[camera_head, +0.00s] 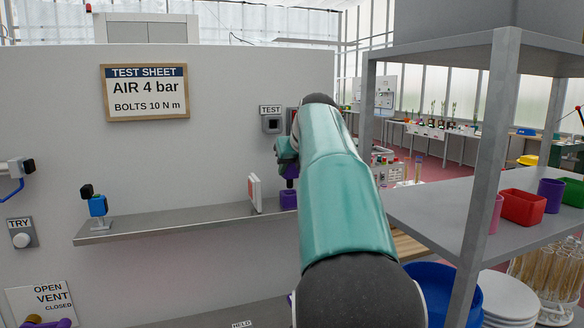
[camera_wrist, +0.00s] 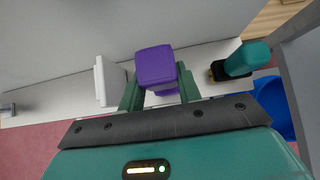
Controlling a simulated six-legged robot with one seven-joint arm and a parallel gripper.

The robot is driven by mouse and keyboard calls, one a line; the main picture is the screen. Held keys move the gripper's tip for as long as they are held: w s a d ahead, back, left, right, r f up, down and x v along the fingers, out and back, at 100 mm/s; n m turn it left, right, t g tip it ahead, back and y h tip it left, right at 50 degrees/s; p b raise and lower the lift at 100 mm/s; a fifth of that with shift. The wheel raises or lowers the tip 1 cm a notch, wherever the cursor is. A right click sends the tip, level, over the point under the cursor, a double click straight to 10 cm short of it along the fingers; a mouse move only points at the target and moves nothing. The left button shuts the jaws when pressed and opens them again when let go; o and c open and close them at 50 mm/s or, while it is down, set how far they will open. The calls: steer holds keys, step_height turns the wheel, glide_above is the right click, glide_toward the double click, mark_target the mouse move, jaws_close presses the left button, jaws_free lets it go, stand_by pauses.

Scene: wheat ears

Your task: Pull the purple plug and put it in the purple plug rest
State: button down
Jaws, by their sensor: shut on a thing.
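My gripper (camera_head: 289,168) is above the wall shelf, pointing down, partly hidden by my teal arm in the head view. It is shut on the purple plug (camera_head: 291,182), which also shows as a purple block between the fingers in the wrist view (camera_wrist: 155,66). Directly below is a purple holder (camera_head: 288,199) on the shelf, which looks like the purple plug rest. The plug's lower end is close to the rest's top; I cannot tell whether they touch or whether the plug is inside.
A white upright panel (camera_head: 255,193) stands on the shelf (camera_head: 180,222) just left of the rest. A blue device (camera_head: 97,205) stands at the shelf's left end. The TEST box (camera_head: 271,121) is on the wall above. A grey rack (camera_head: 478,160) is at the right. The shelf's middle is clear.

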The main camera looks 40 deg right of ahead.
mark_target(291, 184)
steer(key=shift+f, duration=1.25)
steer(key=shift+f, duration=0.65)
steer(key=shift+f, duration=0.15)
steer(key=c, duration=0.9)
jaws_free()
steer(key=v, duration=1.3)
steer(key=shift+s+r, duration=0.2)
steer(key=shift+r, duration=0.15)
steer(key=shift+a, duration=0.15)
